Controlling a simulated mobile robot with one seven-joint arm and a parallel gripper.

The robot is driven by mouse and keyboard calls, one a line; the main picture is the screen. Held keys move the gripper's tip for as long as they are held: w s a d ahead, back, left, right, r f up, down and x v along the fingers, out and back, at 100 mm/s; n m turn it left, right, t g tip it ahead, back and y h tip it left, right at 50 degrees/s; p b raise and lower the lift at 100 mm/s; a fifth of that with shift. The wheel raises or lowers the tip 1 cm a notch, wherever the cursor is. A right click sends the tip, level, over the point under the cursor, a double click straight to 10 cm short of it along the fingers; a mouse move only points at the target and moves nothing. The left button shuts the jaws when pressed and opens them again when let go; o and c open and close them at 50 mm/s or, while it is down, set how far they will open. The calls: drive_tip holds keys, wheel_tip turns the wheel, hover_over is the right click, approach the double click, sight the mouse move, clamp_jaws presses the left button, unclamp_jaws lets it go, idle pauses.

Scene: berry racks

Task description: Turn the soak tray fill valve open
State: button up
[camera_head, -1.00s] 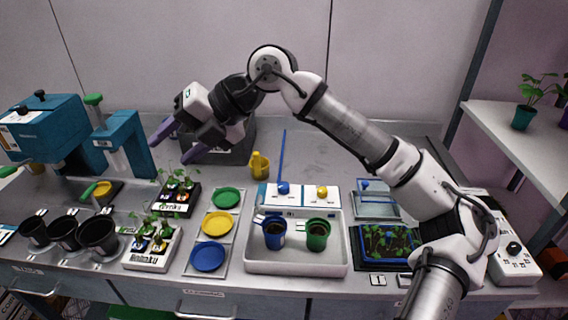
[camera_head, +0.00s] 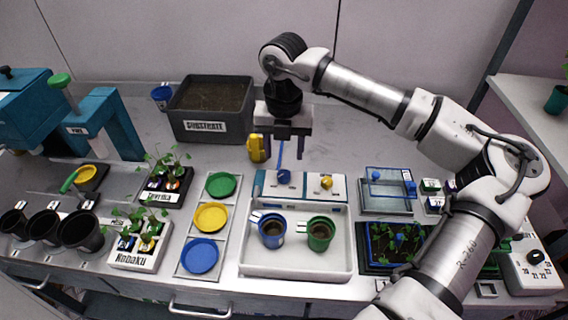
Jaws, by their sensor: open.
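The white soak tray (camera_head: 297,264) stands at the front middle of the bench. A blue cup (camera_head: 271,229) and a green cup (camera_head: 320,232) of dark soil stand upright in it. Behind the tray is a white-and-blue box (camera_head: 304,188) with a blue valve knob (camera_head: 284,176) and a yellow valve knob (camera_head: 326,182). A thin blue rod (camera_head: 280,157) rises behind the blue knob. Labels are too small to tell which knob is the fill valve. My gripper (camera_head: 286,153) points down, open and empty, above and behind the blue knob; contact with the rod cannot be told.
A grey substrate bin (camera_head: 211,105) stands behind left and a yellow bottle (camera_head: 257,148) left of my gripper. Coloured saucers (camera_head: 211,217) and seedling holders lie left of the tray. A seedling tray (camera_head: 388,268) and clear blue-handled box (camera_head: 387,206) are at right, below my arm.

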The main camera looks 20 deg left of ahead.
sight(284, 174)
wheel_tip(284, 174, down, 7)
drive_tip(key=shift+p, duration=0.85)
drive_tip(key=c, duration=1)
drive_tip(key=shift+o, duration=0.2)
